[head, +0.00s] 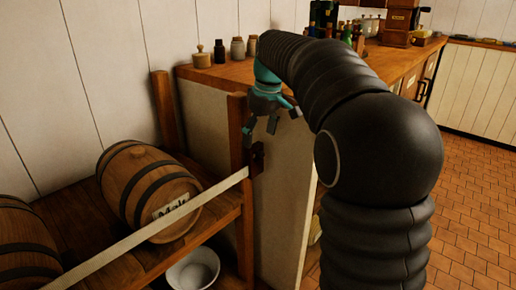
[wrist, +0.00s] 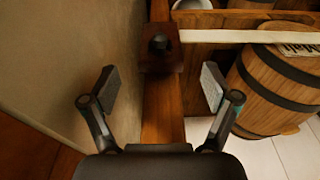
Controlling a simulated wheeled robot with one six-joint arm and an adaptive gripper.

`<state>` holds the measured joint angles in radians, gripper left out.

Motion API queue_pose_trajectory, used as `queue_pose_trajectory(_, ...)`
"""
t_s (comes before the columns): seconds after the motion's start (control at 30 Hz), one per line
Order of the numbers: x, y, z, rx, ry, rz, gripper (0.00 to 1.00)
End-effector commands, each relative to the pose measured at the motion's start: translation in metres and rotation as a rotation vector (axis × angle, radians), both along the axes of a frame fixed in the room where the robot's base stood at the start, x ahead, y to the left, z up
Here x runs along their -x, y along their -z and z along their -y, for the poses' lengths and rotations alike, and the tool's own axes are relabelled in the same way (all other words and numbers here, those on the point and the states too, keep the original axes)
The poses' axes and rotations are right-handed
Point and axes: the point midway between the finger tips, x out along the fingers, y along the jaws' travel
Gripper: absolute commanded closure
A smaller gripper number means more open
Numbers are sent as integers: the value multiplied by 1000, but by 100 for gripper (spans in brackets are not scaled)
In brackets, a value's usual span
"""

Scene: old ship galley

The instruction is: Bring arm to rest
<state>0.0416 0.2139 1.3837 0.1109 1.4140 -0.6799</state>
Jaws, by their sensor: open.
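My gripper (head: 272,112) is open and empty in the head view. It hangs at the end of my dark ribbed arm, in front of the wooden rack post and beside the counter's side panel. In the wrist view my gripper (wrist: 160,95) shows its two fingers spread apart, with the post (wrist: 162,110) between and beyond them. A dark bracket (wrist: 160,48) sits on the post, with the end of a pale strap or bar at it. Nothing is held between the fingers.
A barrel (head: 146,188) lies on the rack behind the pale bar (head: 150,228). A white bowl (head: 194,270) is below. The counter (head: 222,76) carries several jars and bottles. Tiled floor (head: 470,210) is open at the right.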

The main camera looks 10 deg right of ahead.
Motion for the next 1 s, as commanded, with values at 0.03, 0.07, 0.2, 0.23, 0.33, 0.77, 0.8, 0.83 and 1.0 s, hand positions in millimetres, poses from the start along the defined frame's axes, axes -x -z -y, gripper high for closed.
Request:
queue_pose_trajectory(0.03,1,-11,1,0,0,3,13)
queue_pose_trajectory(0.07,1,-17,2,1,1,4,13)
queue_pose_trajectory(0.2,4,-39,4,0,0,3,13)
queue_pose_trajectory(0.23,5,-42,4,0,0,1,13)
queue_pose_trajectory(0.33,6,-51,5,0,0,0,13)
queue_pose_trajectory(0.77,74,-55,2,2,143,64,13)
queue_pose_trajectory(0.8,87,-52,1,0,170,76,13)
queue_pose_trajectory(0.83,96,-50,1,-1,191,85,13)
queue_pose_trajectory(1.0,149,-30,0,-10,300,139,13)
